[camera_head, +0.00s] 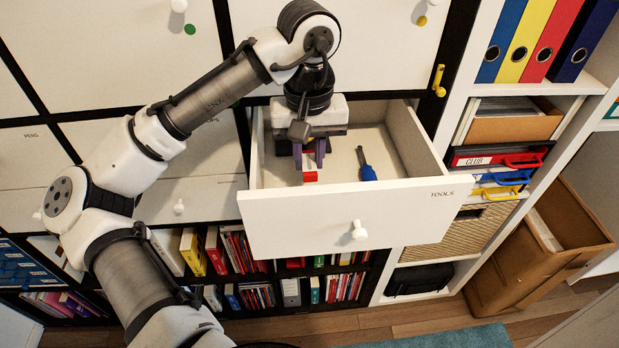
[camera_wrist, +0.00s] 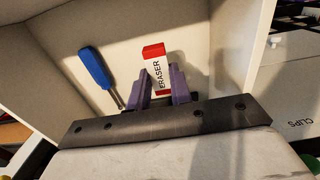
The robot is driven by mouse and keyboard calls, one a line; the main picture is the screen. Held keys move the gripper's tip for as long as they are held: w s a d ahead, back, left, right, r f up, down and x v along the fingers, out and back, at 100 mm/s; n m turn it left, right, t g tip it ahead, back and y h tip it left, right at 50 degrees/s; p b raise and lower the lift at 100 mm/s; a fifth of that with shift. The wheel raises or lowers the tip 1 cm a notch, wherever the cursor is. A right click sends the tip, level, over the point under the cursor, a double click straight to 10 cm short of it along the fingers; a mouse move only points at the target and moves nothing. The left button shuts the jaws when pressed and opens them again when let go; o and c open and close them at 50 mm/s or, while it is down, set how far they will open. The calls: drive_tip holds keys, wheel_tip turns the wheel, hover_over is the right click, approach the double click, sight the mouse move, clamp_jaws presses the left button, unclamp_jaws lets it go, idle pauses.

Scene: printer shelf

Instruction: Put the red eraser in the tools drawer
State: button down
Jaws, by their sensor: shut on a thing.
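The red eraser (camera_wrist: 155,70), red at its end with a white sleeve lettered ERASER, is between the purple fingers of my gripper (camera_wrist: 158,88) in the wrist view. In the head view the eraser's red end (camera_head: 310,177) shows just below the fingertips of my gripper (camera_head: 309,160). My gripper is shut on it and points down inside the open drawer, whose white front (camera_head: 350,217) is labelled TOOLS. I cannot tell whether the eraser touches the drawer floor.
A blue-handled screwdriver (camera_head: 366,165) lies in the drawer, right of the eraser in the head view. The drawer floor around them is otherwise clear. A shelf with binders (camera_head: 540,40) stands at the right, and a brown bin (camera_head: 540,250) is at lower right.

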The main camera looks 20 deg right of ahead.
sight(309, 181)
drive_tip(key=shift+f, duration=3.25)
drive_tip(key=shift+f, duration=0.15)
drive_tip(key=c, duration=1.3)
unclamp_jaws()
drive_tip(key=shift+o, duration=0.2)
wheel_tip(309, 181, up, 12)
drive_tip(key=shift+r, duration=0.2)
